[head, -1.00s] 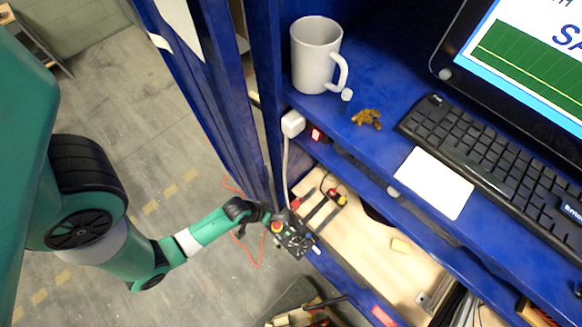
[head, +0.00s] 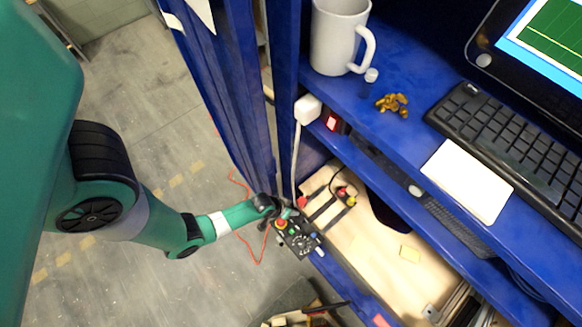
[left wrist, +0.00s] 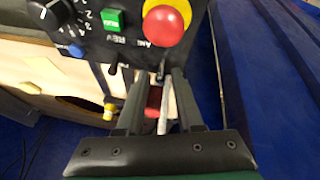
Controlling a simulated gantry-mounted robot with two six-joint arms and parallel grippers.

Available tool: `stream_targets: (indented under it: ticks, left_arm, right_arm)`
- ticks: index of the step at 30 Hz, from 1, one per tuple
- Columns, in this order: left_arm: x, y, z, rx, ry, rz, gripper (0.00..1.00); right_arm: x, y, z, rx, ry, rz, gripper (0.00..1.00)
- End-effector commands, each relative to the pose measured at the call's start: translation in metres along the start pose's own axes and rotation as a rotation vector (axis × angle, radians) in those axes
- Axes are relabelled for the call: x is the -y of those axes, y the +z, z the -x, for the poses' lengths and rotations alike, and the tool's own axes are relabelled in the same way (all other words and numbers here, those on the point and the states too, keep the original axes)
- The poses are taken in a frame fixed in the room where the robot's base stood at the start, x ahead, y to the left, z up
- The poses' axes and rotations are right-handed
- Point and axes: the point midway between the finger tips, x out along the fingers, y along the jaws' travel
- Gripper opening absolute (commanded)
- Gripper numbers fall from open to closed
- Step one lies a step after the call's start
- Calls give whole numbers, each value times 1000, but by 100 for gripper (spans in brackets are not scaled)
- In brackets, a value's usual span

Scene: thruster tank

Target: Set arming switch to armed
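The black control panel (head: 299,242) is in the head view, low at the rack's front edge. In the left wrist view the panel (left wrist: 130,30) fills the top, upside down, with a red button in a yellow ring (left wrist: 166,22), a green button (left wrist: 112,19) and a black knob (left wrist: 48,14). Two small toggle levers show at its near edge, one on the left (left wrist: 114,67) and one on the right (left wrist: 161,71); I cannot read which is the arming switch. My left gripper (left wrist: 155,78) is open, with its fingertips close to the right lever. My right gripper is not in view.
A blue rack holds a white mug (head: 338,38), a keyboard (head: 510,140) and a monitor on its upper shelf. A wooden board (head: 375,250) lies below. A white cable (head: 297,165) hangs near the panel. An orange cable (head: 248,240) lies beyond my arm.

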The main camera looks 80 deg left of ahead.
Motion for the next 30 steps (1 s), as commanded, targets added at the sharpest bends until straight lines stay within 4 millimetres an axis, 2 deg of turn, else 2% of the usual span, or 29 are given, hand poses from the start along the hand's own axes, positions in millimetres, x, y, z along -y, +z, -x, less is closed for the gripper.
stream_targets:
  ticks: [1,5,6,20,30]
  left_arm:
    - [0,0,0,0,0,0,25]
    - [0,0,0,0,0,0,1]
    - [0,0,0,0,0,0,0]
    - [0,2,0,-26,8,-2,0]
    - [3,12,-2,-203,55,-22,0]
  right_arm:
    - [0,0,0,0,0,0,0]
    - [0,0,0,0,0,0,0]
    - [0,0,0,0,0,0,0]
    - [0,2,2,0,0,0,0]
    - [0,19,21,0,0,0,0]
